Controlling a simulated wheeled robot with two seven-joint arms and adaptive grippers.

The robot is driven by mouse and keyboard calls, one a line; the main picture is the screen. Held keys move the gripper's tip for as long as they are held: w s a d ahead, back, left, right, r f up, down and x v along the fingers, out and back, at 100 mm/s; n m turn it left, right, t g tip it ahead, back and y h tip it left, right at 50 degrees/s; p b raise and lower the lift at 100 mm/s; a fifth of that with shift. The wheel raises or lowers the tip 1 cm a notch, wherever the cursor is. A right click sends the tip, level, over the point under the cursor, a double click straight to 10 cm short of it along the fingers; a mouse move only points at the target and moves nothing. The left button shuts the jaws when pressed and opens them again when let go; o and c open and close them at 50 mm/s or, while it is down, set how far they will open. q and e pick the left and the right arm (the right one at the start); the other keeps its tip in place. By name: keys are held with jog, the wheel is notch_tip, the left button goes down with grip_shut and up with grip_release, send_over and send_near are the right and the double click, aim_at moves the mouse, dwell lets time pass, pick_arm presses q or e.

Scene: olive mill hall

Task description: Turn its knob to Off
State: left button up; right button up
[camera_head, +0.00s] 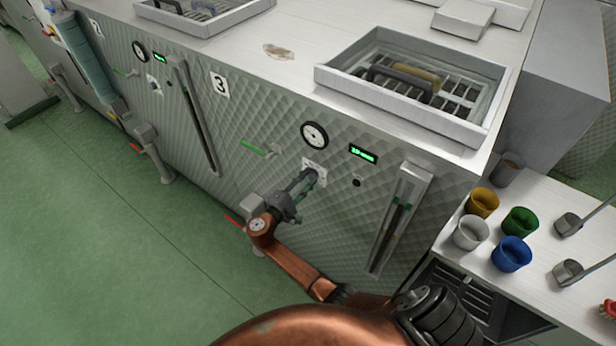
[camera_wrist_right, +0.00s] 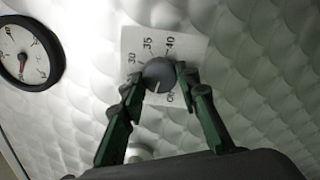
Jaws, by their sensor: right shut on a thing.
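A dark round knob (camera_wrist_right: 158,74) sits on a white dial plate (camera_wrist_right: 130,45) on the quilted metal front panel. The plate reads 30, 35, 40, and a partly hidden label starting with O at the lower right. A pale line on the knob points down in the wrist view, close to that label. My right gripper (camera_head: 311,177) reaches the panel from the front. In the wrist view its green fingers (camera_wrist_right: 158,82) close on both sides of the knob. In the head view the plate (camera_head: 322,167) shows behind the gripper, which hides the knob. My left gripper is not in view.
A round gauge (camera_head: 314,135) is above the knob, with a green display (camera_head: 363,154) to its right. A vertical slotted gauge (camera_head: 398,220) stands further right. A green-handled tap (camera_head: 258,149) is left. Several coloured cups (camera_head: 512,253) stand on the right table.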

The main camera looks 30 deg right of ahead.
jog(key=n+p, duration=0.3)
jog(key=n, duration=0.1)
jog(key=shift+r, duration=0.15)
jog(key=shift+s+f+n+p, duration=0.1)
jog(key=shift+f+n+p, duration=0.1)
jog(key=shift+n+p, duration=1.55)
jog(key=shift+f+n, duration=0.1)
jog(key=shift+n, duration=0.25)
jog(key=o, duration=1.2)
jog(key=shift+c, duration=0.2)
jog(key=v, duration=1.2)
